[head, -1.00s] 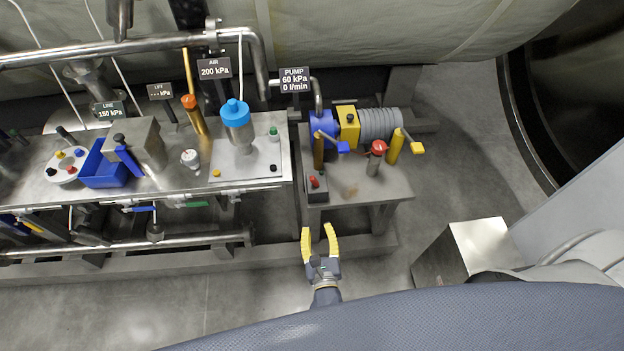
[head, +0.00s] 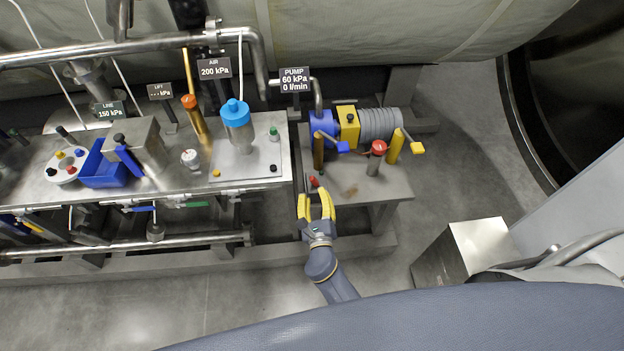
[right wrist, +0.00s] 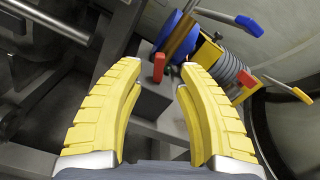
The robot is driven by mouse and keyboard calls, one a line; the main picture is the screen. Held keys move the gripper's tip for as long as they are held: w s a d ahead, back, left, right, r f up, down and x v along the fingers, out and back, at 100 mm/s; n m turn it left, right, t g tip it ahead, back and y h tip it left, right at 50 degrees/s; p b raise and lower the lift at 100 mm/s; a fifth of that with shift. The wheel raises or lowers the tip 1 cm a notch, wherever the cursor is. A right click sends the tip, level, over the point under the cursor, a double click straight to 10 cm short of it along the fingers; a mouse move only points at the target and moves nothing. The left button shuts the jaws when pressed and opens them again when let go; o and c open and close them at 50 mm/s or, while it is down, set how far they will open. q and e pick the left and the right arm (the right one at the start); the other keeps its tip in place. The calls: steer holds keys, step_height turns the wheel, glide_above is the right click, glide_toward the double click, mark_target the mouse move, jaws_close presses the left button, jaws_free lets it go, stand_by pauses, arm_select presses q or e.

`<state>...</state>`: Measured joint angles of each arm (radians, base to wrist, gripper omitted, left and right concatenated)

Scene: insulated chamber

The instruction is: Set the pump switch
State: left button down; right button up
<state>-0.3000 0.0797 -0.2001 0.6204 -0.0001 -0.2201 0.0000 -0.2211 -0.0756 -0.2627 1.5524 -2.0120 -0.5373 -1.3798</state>
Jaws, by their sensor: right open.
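The pump switch is a small red lever (head: 314,181) on a grey box at the front left corner of the pump's metal stand. In the right wrist view the red lever (right wrist: 158,67) stands upright between the two fingertips, beyond them. My right gripper (head: 315,198) has yellow fingers and is open, with its tips just in front of the switch. It also shows in the right wrist view (right wrist: 160,72), and nothing is held between the fingers. The fingers hide part of the switch box in the head view. My left gripper is not in view.
The pump (head: 350,126), blue, yellow and grey, sits behind on the stand (head: 385,185). Blue- and yellow-handled levers and a red-topped post (head: 378,148) stand near it. The PUMP sign (head: 294,80) reads 60 kPa, 0 l/min. A workbench (head: 225,180) lies left; a metal box (head: 465,255) stands right.

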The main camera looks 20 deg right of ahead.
mark_target(312, 181)
steer(key=shift+w+d, duration=0.15)
steer(key=shift+w, duration=0.95)
steer(key=shift+w+d, duration=0.2)
steer(key=shift+w, duration=0.9)
steer(key=shift+w+d, duration=0.15)
steer(key=shift+w, duration=0.95)
steer(key=shift+c, duration=0.2)
jaws_close()
